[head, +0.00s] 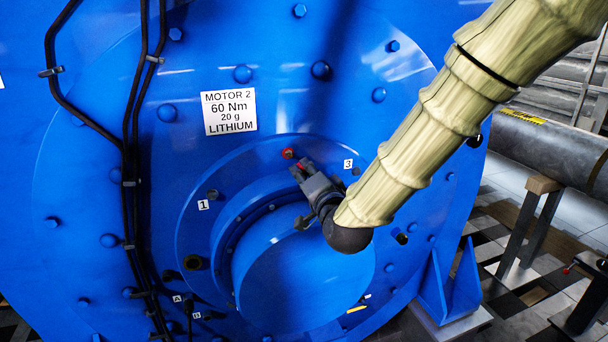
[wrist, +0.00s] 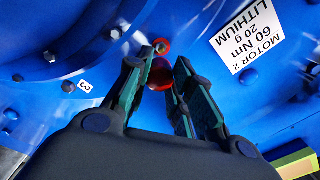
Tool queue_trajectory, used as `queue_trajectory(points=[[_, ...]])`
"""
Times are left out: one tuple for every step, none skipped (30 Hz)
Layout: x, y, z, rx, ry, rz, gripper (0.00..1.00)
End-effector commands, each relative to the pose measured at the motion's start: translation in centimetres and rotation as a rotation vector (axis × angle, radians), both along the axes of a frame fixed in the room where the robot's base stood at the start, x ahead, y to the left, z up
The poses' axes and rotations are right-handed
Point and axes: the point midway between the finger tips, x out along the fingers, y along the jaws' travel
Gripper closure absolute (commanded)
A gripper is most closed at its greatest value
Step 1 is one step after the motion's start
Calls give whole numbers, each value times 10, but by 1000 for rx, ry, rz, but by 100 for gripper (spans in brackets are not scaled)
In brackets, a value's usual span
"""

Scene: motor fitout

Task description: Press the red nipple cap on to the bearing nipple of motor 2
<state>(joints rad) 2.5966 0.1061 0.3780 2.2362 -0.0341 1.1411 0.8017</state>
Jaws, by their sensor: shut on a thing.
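Motor 2 (head: 95,200) is a large blue machine with a white "MOTOR 2" label (head: 229,113). My gripper (head: 302,169) is at its face, below and right of the label. In the wrist view my gripper (wrist: 162,72) is shut on the red nipple cap (wrist: 160,74), which shows between the green-padded fingers. Just beyond the fingertips, a small red round fitting (wrist: 162,46) with a lighter centre sits on the motor face; it also shows in the head view (head: 288,153). I cannot tell whether this is the bearing nipple, or whether the cap touches it.
A raised round blue hub (head: 300,270) lies below my gripper. Tags "1" (head: 203,205) and "3" (head: 348,164) flank it. Black cables (head: 130,150) run down the left. A grey pipe (head: 555,150) on a stand is at the right.

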Motion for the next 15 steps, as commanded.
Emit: queue_trajectory(points=[[0, 0, -2, 15, 5, 0, 87], [0, 0, -2, 26, 7, 0, 87], [-1, 0, -2, 42, 12, 2, 87], [2, 2, -1, 39, 12, 3, 87], [4, 3, -1, 37, 12, 4, 87], [7, 4, -1, 36, 11, 4, 87], [9, 5, -1, 36, 11, 4, 87], [11, 5, 0, 37, 11, 4, 87], [14, 7, 0, 37, 11, 4, 87], [16, 7, -1, 37, 11, 4, 87], [18, 8, -1, 37, 11, 4, 87], [21, 9, -1, 37, 12, 4, 87], [24, 10, -1, 37, 12, 4, 87], [26, 11, -1, 37, 12, 4, 87], [29, 12, -1, 37, 12, 4, 87]])
